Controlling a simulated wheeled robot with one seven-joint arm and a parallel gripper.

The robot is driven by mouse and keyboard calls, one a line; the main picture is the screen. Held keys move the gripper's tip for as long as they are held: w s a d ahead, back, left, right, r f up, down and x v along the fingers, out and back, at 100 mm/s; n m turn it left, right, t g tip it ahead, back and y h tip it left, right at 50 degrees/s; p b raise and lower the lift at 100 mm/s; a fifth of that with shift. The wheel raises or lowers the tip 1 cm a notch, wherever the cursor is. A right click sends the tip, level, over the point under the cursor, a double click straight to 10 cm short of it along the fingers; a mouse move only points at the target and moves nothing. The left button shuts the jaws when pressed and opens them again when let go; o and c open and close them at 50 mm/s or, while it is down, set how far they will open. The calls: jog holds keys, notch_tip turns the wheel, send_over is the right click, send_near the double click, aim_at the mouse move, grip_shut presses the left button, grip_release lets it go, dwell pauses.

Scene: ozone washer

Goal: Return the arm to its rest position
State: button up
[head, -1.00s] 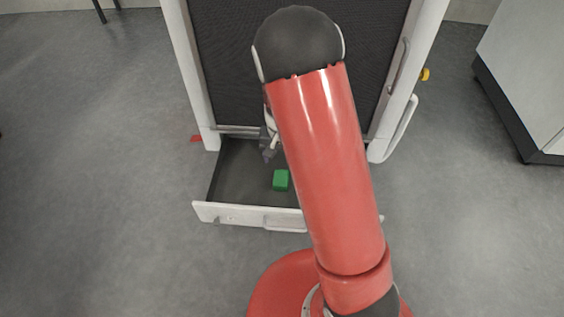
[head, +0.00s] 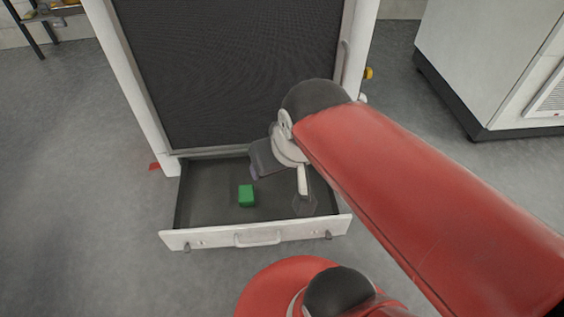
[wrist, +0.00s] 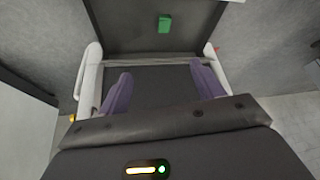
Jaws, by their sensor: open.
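My gripper (wrist: 163,88) is open, with its two purple fingers apart and nothing between them in the wrist view. In the head view my gripper (head: 255,172) is above the open drawer, partly hidden by its own wrist. My red arm reaches in from the right edge of the head view with its elbow bent. A green block (head: 246,195) lies in the drawer, left of the gripper. It also shows near the top of the wrist view (wrist: 165,23), beyond the fingers and apart from them.
The open drawer (head: 200,236) juts from the bottom of the washer (head: 230,75), its front handle (head: 257,238) facing me. A faint clear hexagonal shape (head: 305,205) shows in the drawer's right part. A white cabinet (head: 470,60) stands at right. Floor at left is clear.

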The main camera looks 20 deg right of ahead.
jog(key=shift+s+d+r, duration=0.1)
jog(key=shift+s, duration=0.6)
notch_tip(320, 180, up, 9)
jog(key=p, duration=0.9)
jog(key=shift+c, duration=0.2)
